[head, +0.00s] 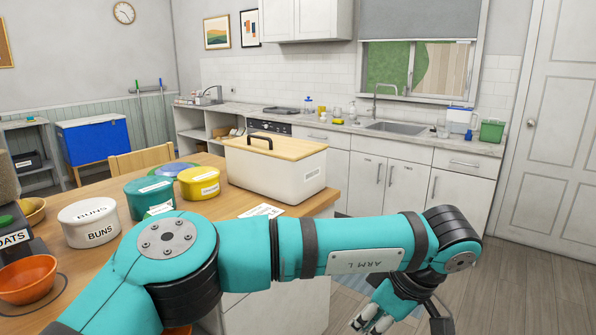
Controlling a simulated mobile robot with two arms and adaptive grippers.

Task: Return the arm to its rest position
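My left arm, teal and marked "ARM L", reaches from the lower left across the front of the table to the right. Its elbow-like joint bends down at the right, and my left gripper (374,320) hangs low near the bottom edge, past the table's right end. Pale tips show there, but part of the gripper is cut off or hidden, so I cannot tell if it is open or holds anything. My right arm and gripper are not in view.
The wooden table (318,204) holds a cream bin with a wooden lid (275,172), a white "BUNS" tub (88,222), teal (150,197) and yellow (199,182) tubs, and an orange bowl (28,278). Open floor (540,285) lies at right, before the white cabinets (400,180).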

